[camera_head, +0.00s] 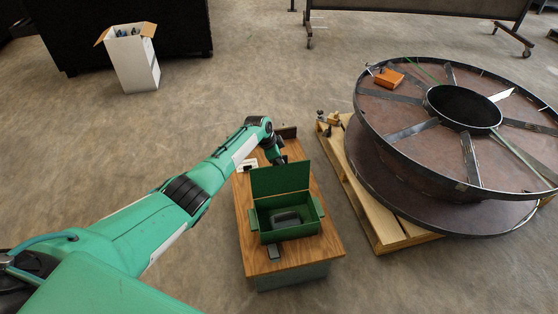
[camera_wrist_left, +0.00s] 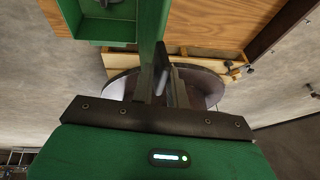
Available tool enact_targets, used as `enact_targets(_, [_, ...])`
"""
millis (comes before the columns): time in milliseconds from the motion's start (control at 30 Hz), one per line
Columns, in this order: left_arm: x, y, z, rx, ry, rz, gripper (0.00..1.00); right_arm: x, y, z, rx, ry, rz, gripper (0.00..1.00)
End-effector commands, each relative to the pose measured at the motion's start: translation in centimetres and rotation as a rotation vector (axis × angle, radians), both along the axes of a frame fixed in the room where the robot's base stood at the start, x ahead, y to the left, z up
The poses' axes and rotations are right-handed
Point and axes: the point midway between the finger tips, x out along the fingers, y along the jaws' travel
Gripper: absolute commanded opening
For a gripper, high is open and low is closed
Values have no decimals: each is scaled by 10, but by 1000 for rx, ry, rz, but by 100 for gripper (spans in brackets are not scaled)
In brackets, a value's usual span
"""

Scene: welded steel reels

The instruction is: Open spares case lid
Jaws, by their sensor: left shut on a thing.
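The green spares case (camera_head: 268,237) stands on a wooden-topped bench, with its lid (camera_head: 280,179) raised roughly upright at the far side. A dark grey item (camera_head: 286,217) lies inside the case. My left gripper (camera_head: 278,160) is behind the lid's top edge, its fingertips mostly hidden by the lid. In the left wrist view the fingers (camera_wrist_left: 163,82) are shut on the lid, seen edge-on as a green strip (camera_wrist_left: 150,28). The open case (camera_wrist_left: 105,28) shows beside it. My right gripper is not in view.
A large steel reel (camera_head: 395,165) on a wooden pallet (camera_head: 362,190) stands close on the right. A white carton (camera_head: 135,65) stands far left. The floor between is clear.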

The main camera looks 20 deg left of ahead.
Motion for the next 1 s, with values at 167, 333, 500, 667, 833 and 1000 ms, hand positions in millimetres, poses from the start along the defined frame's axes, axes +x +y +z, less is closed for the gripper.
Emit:
enact_targets(167, [1, 3, -1, 4, -3, 1, 0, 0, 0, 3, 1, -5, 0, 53])
enact_targets(333, [1, 3, -1, 5, -2, 1, 0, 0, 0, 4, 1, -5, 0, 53])
enact_targets(500, [1, 3, -1, 5, -2, 1, 20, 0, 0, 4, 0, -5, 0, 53])
enact_targets(667, [1, 2, -1, 4, -1, 1, 31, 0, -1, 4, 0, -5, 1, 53])
enact_targets(833, [1, 2, -1, 3, -1, 0, 31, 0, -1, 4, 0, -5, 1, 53])
enact_targets(1000, [-2, 4, 7, 2, -1, 0, 31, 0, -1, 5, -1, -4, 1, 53])
